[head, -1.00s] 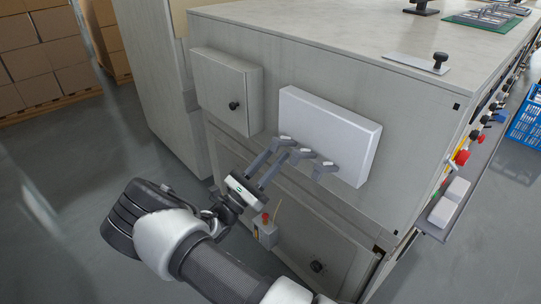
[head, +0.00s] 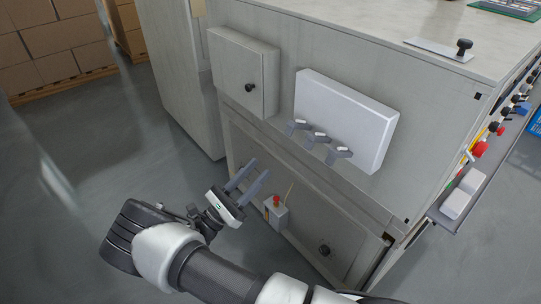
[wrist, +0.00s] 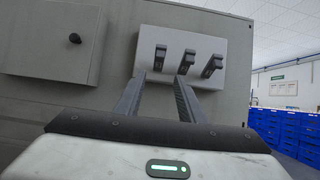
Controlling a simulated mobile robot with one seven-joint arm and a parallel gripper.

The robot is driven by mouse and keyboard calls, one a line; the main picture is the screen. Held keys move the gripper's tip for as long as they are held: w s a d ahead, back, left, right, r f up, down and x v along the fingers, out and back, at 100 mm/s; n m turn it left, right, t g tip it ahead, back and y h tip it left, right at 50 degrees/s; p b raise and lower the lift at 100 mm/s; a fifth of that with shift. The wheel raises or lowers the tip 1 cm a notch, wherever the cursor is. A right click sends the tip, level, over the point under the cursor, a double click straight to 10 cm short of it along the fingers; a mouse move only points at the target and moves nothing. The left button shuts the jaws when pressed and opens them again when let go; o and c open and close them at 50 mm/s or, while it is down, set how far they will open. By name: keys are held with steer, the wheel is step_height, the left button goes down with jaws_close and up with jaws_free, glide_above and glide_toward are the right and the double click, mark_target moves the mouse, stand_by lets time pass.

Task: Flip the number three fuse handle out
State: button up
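Three grey fuse handles stand in a row low on a white panel (head: 358,112): the left one (head: 298,126), the middle one (head: 317,137) and the right one (head: 339,154). In the wrist view the left handle (wrist: 160,57) and middle handle (wrist: 187,63) look near upright, and the right handle (wrist: 212,66) leans. Their numbers are not readable. My gripper (head: 258,174) is open and empty, below and left of the handles, apart from them. In the wrist view its fingertips (wrist: 161,80) point toward the left and middle handles.
A closed cabinet door with a black knob (head: 244,73) is left of the panel. Below is a small box with a red button (head: 276,208). A lower door (head: 305,225) has another knob. Free floor lies to the left.

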steer(key=shift+v, duration=2.15)
